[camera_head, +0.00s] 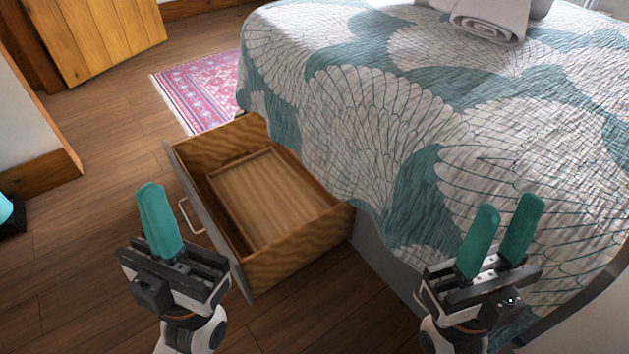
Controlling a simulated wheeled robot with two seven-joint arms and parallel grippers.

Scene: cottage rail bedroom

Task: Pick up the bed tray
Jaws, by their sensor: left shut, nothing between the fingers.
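The bed tray (268,198) is a light brown wooden tray with a thin rim. It lies flat inside an open wooden drawer (290,262) that sticks out from under the bed. My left gripper (157,218) is in front of and to the left of the drawer, near its handle in the picture. Its teal fingers are shut together and empty. My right gripper (500,240) is in front of the bed's side, to the right of the drawer. Its teal fingers are a little apart, with nothing seen between them. Neither gripper touches the tray.
The bed (400,110) with a teal and white quilt fills the right side, with a rolled towel (490,18) on top. A pink rug (205,90) lies behind the drawer. The drawer has a metal handle (188,217).

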